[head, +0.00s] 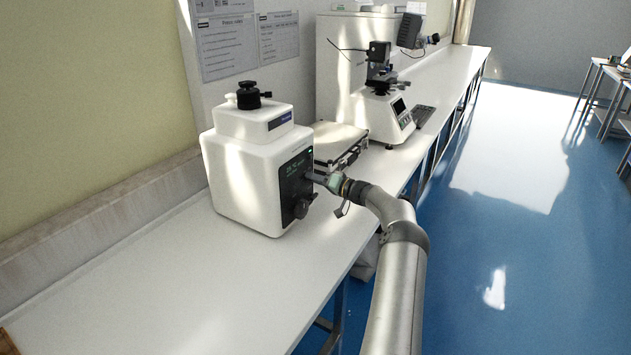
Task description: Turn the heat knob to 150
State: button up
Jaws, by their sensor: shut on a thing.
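A white box-shaped machine (238,178) stands on the bench, with a black front panel (290,180) facing right. Small green display characters show on the panel, too small to read. My gripper (314,178) reaches the panel's upper right side from the right and is shut on a knob there. The fingers hide most of that knob, and its pointer and setting cannot be read. A second black knob (301,208) shows lower on the panel, just below my gripper and clear of it. No label shows which is the heat knob.
A black round fitting (248,95) tops the machine. A flat tray-like device (338,143) lies behind my gripper. The front of the white bench (150,290) is clear.

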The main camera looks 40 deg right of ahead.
jog(key=shift+m+b, duration=3.7)
jog(key=shift+m, duration=2)
jog(key=o, duration=1)
jog(key=b+v, duration=0.2)
jog(key=v, duration=1.5)
jog(key=shift+s, duration=0.25)
